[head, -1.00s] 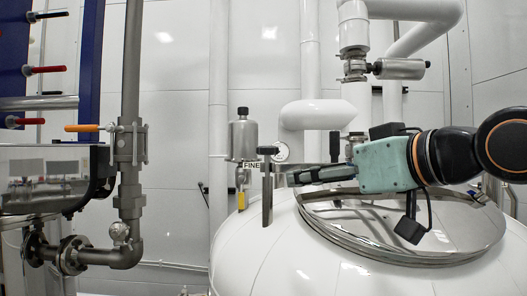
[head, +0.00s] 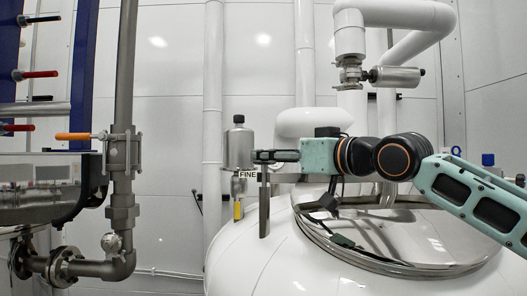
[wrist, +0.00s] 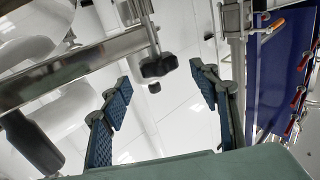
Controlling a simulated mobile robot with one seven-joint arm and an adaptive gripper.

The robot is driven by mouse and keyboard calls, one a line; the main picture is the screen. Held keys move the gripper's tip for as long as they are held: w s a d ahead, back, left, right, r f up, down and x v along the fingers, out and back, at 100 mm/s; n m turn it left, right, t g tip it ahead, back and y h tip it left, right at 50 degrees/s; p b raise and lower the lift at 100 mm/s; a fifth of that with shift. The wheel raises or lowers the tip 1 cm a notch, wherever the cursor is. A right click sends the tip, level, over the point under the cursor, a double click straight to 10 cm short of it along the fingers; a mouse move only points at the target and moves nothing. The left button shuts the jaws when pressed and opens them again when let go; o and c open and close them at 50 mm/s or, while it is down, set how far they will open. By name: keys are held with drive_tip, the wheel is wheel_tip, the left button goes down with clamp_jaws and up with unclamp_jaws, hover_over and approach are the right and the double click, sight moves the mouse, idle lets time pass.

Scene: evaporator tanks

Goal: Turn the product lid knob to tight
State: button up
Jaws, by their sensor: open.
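A black lobed knob (wrist: 158,66) sits on the end of a metal rod in the wrist view, just beyond and between my spread fingertips and apart from both. In the head view, my gripper (head: 258,156) reaches left over the tank, with its fingers in front of the top of a dark upright post (head: 264,212); that top is hidden. The gripper also shows in the wrist view (wrist: 160,84), open and empty. The round shiny steel lid (head: 455,235) lies closed on the white tank (head: 260,268), below my arm. I see no tightness mark on the knob.
A steel canister (head: 238,150) with a black top stands close behind my fingertips, above a "FINE" label (head: 248,175). A steel bar (wrist: 75,65) crosses the wrist view at left. Grey pipework with an orange-handled valve (head: 75,136) stands further left. White pipes rise behind the tank.

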drive_tip(key=shift+p+x, duration=0.5)
drive_tip(key=shift+x, duration=1.65)
drive_tip(key=c, duration=1.2)
